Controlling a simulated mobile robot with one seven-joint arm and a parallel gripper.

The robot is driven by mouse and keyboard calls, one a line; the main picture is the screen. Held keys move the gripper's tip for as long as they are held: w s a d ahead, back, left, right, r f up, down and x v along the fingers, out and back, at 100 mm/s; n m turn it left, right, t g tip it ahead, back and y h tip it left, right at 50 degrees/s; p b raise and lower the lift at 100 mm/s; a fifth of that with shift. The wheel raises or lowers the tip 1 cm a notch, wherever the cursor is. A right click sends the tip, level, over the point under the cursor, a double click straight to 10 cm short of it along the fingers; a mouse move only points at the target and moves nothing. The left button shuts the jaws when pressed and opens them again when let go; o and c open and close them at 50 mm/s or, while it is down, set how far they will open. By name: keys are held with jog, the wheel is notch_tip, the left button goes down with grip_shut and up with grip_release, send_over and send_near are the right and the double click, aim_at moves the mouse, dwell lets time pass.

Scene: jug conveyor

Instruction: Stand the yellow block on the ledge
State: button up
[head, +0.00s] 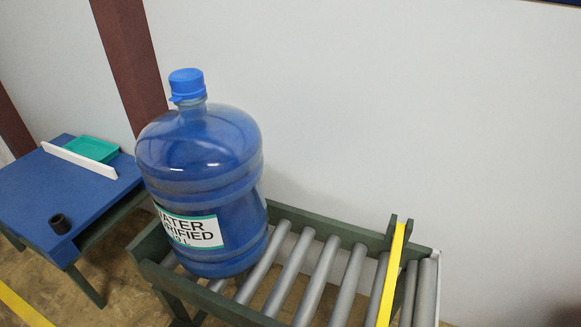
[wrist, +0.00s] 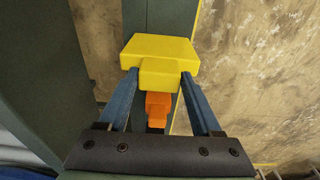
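In the wrist view the yellow block (wrist: 160,47) is at the far end of my gripper (wrist: 161,77). It has a wide body and a narrower tab toward me. My two blue fingers lie close on both sides of the tab, with no clear gap, so the gripper looks shut on it. A dark green beam (wrist: 172,18) runs behind the block. I cannot tell whether the block touches it or which surface is the ledge. My gripper and the yellow block are not in the head view.
An orange piece (wrist: 158,104) shows between my fingers. In the head view a large blue water jug (head: 200,150) stands on a roller conveyor (head: 335,240), with a yellow bar (head: 391,275) across it at the right.

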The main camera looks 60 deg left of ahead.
jog(key=o, duration=0.3)
jog(key=shift+o, duration=0.2)
